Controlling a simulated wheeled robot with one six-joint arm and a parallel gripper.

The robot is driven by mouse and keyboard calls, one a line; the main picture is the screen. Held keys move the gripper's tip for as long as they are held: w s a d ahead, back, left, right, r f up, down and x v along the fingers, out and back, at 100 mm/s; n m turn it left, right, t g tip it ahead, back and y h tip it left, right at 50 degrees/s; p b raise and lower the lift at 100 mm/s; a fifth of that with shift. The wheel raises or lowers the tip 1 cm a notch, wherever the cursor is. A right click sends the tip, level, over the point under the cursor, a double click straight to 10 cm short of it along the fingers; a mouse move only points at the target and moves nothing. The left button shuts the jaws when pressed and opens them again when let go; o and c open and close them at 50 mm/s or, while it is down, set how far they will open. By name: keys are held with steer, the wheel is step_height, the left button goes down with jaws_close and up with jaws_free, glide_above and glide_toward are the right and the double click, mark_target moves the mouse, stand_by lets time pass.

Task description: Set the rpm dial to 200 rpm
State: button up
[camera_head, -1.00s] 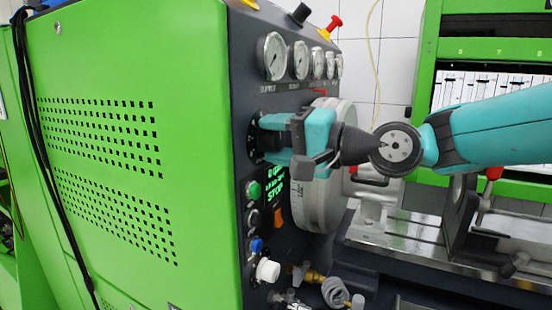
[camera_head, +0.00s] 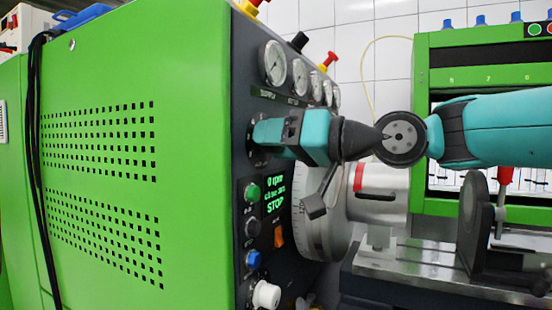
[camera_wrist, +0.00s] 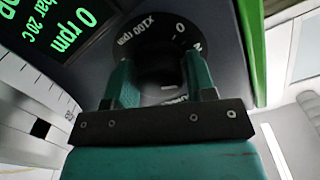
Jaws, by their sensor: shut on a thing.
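The rpm dial is a black knob (camera_wrist: 160,82) on a round black plate (camera_wrist: 150,30) marked "x100 rpm" and "0" in the wrist view. My gripper (camera_wrist: 160,75) has its two teal fingers on either side of the knob and is shut on it. In the head view my gripper (camera_head: 257,135) reaches the dark panel from the right and hides most of the dial. The pointer on the knob cannot be made out. The green display (camera_head: 275,194) reads "0 rpm" and "STOP"; it also shows in the wrist view (camera_wrist: 75,30).
Pressure gauges (camera_head: 274,62) sit above the dial. Green (camera_head: 252,192), black (camera_head: 252,228) and blue (camera_head: 253,260) buttons and an orange switch (camera_head: 279,236) lie below. A large graduated wheel (camera_head: 318,230) stands close on the right, beneath my gripper.

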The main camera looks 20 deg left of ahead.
steer(key=shift+f+n+b, duration=0.25)
steer(key=shift+n+b, duration=0.5)
steer(key=shift+n, duration=0.25)
steer(key=o, duration=0.8)
steer(key=shift+r, duration=0.1)
steer(key=shift+r, duration=0.1)
steer(key=d+b, duration=0.1)
steer(key=d, duration=0.4)
steer(key=s+d+b, duration=0.1)
steer(key=d, duration=1.1)
steer(key=shift+s+d+b, duration=0.15)
steer(key=shift+s+b, duration=0.2)
steer(key=shift+b, duration=0.05)
